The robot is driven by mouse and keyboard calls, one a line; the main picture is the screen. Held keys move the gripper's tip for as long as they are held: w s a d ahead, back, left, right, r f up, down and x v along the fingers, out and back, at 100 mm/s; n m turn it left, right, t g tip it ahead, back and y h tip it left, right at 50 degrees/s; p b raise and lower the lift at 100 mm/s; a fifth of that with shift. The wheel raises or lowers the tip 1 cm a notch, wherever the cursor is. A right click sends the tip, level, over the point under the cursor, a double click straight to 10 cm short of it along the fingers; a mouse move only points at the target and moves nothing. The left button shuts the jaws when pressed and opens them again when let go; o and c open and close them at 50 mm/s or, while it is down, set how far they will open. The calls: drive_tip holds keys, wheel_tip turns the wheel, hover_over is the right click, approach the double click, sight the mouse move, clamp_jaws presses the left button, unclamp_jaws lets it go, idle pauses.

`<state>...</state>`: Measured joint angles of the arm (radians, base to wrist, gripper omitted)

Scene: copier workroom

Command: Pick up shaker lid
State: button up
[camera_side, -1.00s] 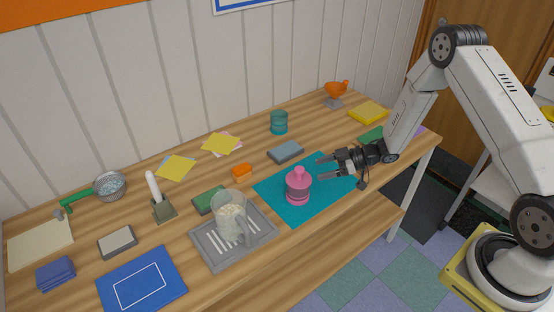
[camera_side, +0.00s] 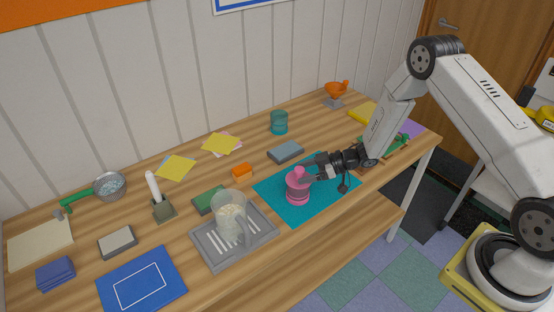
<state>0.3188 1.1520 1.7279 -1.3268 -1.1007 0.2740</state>
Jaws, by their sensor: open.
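The pink shaker (camera_side: 298,193) stands upright on the teal mat (camera_side: 327,204). Its pink lid (camera_side: 299,175) is on top of it, with a narrow knob at the top. My gripper (camera_side: 306,170) is open at the lid's height. Its fingers reach in from the right and their tips are beside the knob. Whether they touch it I cannot tell; one finger partly hides behind the lid.
A clear jug (camera_side: 229,216) stands on a grey tray (camera_side: 262,237) left of the mat. A grey-blue block (camera_side: 286,152), an orange block (camera_side: 242,171) and a teal cup (camera_side: 279,122) are behind. An orange-topped item (camera_side: 336,92) stands at the far corner.

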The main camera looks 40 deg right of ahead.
drive_tip(key=shift+x, duration=1.2)
clamp_jaws()
